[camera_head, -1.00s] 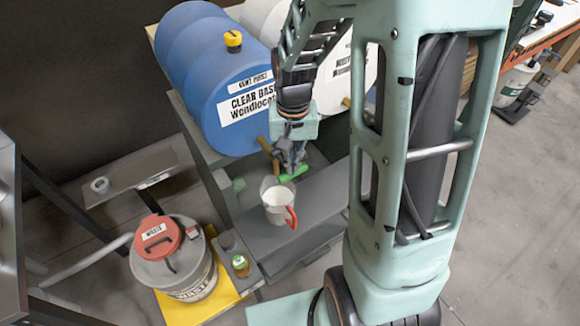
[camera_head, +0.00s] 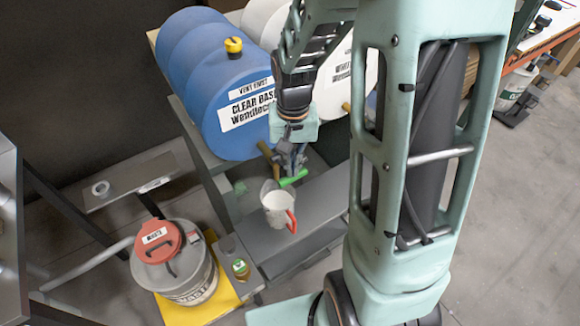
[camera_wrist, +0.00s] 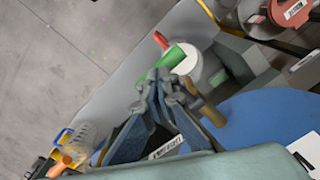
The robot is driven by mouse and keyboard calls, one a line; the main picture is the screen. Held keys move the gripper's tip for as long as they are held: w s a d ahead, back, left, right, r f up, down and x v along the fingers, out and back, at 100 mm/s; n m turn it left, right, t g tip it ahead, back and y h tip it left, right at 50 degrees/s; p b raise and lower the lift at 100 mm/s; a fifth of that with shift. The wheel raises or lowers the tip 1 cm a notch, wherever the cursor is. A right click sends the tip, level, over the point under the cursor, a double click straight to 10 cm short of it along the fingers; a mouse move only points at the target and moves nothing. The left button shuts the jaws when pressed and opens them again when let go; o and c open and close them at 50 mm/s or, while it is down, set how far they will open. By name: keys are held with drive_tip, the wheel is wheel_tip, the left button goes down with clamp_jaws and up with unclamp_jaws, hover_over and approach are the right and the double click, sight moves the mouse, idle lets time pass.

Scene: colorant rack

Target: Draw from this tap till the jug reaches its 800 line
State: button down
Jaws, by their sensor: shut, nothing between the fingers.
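The blue drum (camera_head: 205,80) labelled CLEAR BASE lies on its side, with a brass tap (camera_head: 265,151) at its front. A green tap lever (camera_head: 293,178) shows at the fingertips of my gripper (camera_head: 290,166). In the wrist view my gripper (camera_wrist: 163,84) is shut, with the green lever (camera_wrist: 172,58) just beyond its tips; I cannot tell if they touch. The jug (camera_head: 277,203), pale with a red handle (camera_head: 292,221), stands upright on the grey shelf below the tap. It shows as a white round (camera_wrist: 192,66) in the wrist view. Its 800 line and fill level are not readable.
A white drum (camera_head: 338,80) lies beside the blue one, which has a yellow cap (camera_head: 233,45). A waste can (camera_head: 190,278) with a red lid stands on a yellow mat (camera_head: 222,300). A small jar (camera_head: 240,268) sits near the shelf's front left end.

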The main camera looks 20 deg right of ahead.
drive_tip(key=shift+r, duration=0.6)
drive_tip(key=shift+r+p, duration=2.05)
drive_tip(key=shift+r, duration=0.5)
drive_tip(key=shift+f, duration=0.1)
